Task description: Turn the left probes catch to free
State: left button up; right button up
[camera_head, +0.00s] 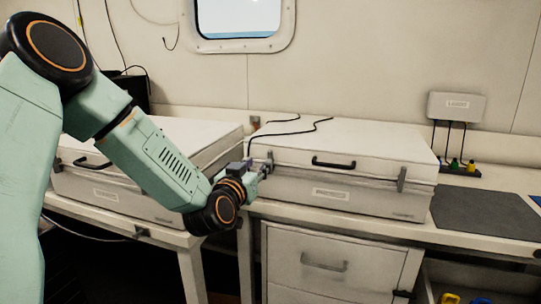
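A pale case (345,160) with a closed lid, a black handle and a small front label too blurred to read sits on the bench, right of centre. A grey catch (402,179) is upright at its right front. My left gripper (264,171) is at the case's left front corner, where the left catch is mostly hidden behind it. The fingertips are close to that corner. I cannot tell whether they touch the catch or how far apart they are. My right gripper is not in view.
A second pale case (130,204) stands on the left, partly behind my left arm. A dark mat (486,216) lies right of the first case. A white wall box (457,106) has cables to coloured plugs. Drawers (330,265) are below. Black cables lie over the lid.

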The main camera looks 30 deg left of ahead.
aim_at(269, 154)
pick_arm(q)
jog(key=b+x, duration=0.1)
jog(key=x, duration=0.5)
jog(key=shift+w+d, duration=0.1)
jog(key=shift+w, duration=0.25)
jog(key=shift+w+d+r, duration=0.2)
jog(key=shift+w+d, duration=0.05)
jog(key=shift+a+f, duration=0.15)
jog(key=shift+a, duration=0.1)
jog(key=shift+c, duration=0.9)
jog(key=shift+d, duration=0.1)
grip_shut()
